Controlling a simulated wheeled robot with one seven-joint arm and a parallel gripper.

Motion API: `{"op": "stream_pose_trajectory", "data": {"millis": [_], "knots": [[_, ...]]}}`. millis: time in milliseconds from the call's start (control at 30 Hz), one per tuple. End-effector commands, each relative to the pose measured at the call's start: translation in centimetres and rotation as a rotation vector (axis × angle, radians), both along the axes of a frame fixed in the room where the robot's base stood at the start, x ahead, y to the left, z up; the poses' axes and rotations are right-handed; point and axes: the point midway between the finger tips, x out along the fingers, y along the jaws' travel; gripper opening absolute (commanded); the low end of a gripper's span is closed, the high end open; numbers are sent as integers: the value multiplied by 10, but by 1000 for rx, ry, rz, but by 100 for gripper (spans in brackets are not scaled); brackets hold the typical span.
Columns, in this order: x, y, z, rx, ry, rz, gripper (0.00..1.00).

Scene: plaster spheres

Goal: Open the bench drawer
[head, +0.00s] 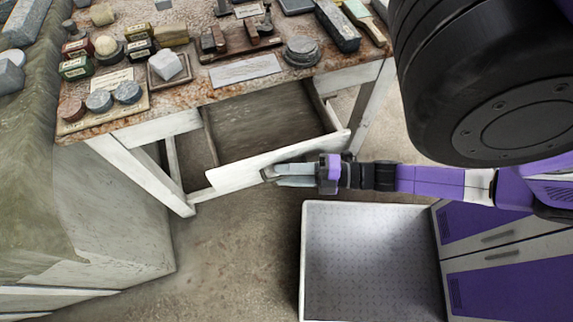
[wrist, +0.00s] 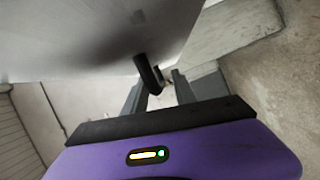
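The bench drawer (head: 265,118) is pulled well out from under the bench top in the head view, its inside bare and empty. Its white front panel (head: 230,176) faces me, and a pale panel fills the upper left of the wrist view (wrist: 85,35). A dark handle (wrist: 148,72) juts from that panel towards the space between my fingers. My gripper (head: 270,174) is at the drawer front, with its fingers (wrist: 160,92) apart. A gap shows between the handle and the right finger; I cannot tell whether the left finger touches it.
The bench top (head: 190,95) holds several plaster spheres, blocks, small boxes and tools. A stone-like block (head: 85,220) stands at left. My grey base tray (head: 370,255) is below the arm. The floor (head: 235,255) between them is clear.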

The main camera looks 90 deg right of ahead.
Motion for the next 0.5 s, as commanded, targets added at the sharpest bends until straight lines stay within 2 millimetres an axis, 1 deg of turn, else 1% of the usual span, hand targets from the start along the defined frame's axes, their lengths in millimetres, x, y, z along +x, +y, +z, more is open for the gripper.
{"op": "stream_pose_trajectory", "data": {"millis": [67,400,500], "knots": [[-8,-1,-1,0,4,-2,33],[-61,-1,3,1,4,-2,33],[-70,-1,4,1,2,-2,33]]}}
